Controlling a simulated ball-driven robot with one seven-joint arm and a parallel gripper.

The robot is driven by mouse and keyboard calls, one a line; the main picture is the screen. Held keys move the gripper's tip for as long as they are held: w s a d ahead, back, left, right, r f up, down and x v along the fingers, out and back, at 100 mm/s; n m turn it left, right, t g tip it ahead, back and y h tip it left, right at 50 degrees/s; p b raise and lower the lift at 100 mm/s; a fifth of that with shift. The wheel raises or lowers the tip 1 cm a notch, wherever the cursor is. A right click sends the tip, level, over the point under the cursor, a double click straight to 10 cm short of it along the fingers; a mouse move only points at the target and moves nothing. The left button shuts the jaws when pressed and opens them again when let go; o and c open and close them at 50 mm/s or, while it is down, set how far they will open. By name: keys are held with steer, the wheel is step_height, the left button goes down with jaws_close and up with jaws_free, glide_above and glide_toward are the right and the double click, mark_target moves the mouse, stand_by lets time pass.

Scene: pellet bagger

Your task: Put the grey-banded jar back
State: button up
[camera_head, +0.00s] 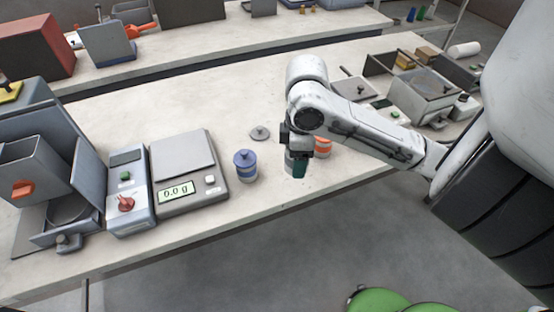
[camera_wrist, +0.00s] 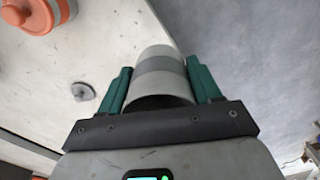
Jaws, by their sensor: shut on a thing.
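My gripper (camera_head: 297,163) is near the front edge of the bench. Its green fingers are shut on the grey-banded jar, which they mostly hide in the head view. In the wrist view the pale jar (camera_wrist: 157,58) with its grey band sits between the two fingers (camera_wrist: 160,84). Its dark, uncovered mouth faces my palm. A loose grey lid (camera_head: 260,132) lies on the bench behind and left of my gripper; it also shows in the wrist view (camera_wrist: 83,91). I cannot tell whether the jar touches the bench.
A blue-banded jar with a blue lid (camera_head: 245,166) stands left of my gripper. An orange-banded jar (camera_head: 322,147) stands close on its right, partly behind my arm. A scale (camera_head: 186,165) reading 0.0 g and a control box (camera_head: 129,190) are further left. The bench front edge is near.

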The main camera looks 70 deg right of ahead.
steer(key=shift+s, duration=1)
steer(key=shift+s+f, duration=0.1)
steer(key=shift+f, duration=0.05)
steer(key=d+f+b, duration=0.1)
steer(key=b, duration=0.3)
steer(key=shift+f, duration=0.1)
steer(key=b, duration=0.2)
steer(key=w+b, duration=0.1)
steer(key=b, duration=0.2)
steer(key=shift+w+d+f, duration=0.15)
steer(key=shift+w+d, duration=0.05)
steer(key=shift+d, duration=0.15)
steer(key=w+d+f, duration=0.2)
steer(key=d, duration=0.1)
steer(key=w+d+f, duration=0.2)
steer(key=f, duration=0.1)
steer(key=w+d+f, duration=0.2)
steer(key=d, duration=0.1)
steer(key=shift+w+d+f, duration=0.15)
steer(key=shift+w+d, duration=0.1)
steer(key=shift+d, duration=0.1)
steer(key=shift+w+d+f, duration=0.25)
steer(key=shift+d+f, duration=0.05)
steer(key=shift+f, duration=1.7)
steer(key=shift+f, duration=0.2)
